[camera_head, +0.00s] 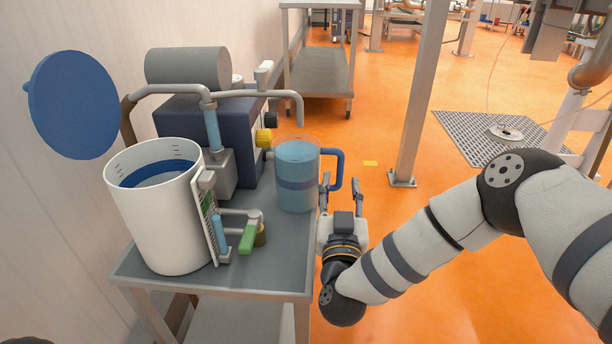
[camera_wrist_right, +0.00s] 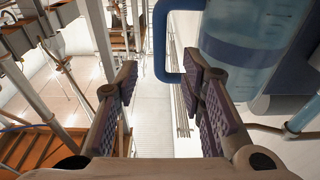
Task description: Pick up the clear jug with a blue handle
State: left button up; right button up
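The clear jug (camera_head: 297,180) stands upright on the grey cart top near its right edge and looks bluish with a darker band. Its blue handle (camera_head: 338,168) sticks out to the right. My right gripper (camera_head: 341,190) is open and empty just in front of the handle. In the right wrist view the handle (camera_wrist_right: 162,45) shows between and beyond the spread fingers (camera_wrist_right: 160,82), nearer the right finger; I cannot tell whether they touch. The jug body (camera_wrist_right: 240,45) is to the right there. My left gripper is out of view.
A white bucket (camera_head: 160,225) with a blue inside stands on the cart (camera_head: 285,265), left of the jug.

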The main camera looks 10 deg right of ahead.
aim_at(340, 171)
jog(key=x, duration=0.2)
jog(key=b+x, duration=0.1)
jog(key=x, duration=0.1)
jog(key=f+b+x, duration=0.1)
jog(key=x, duration=0.1)
jog(key=shift+w+d, duration=0.15)
jog(key=shift+w, duration=0.1)
jog(key=shift+w+r, duration=0.1)
grip_shut()
jog(key=shift+r, duration=0.2)
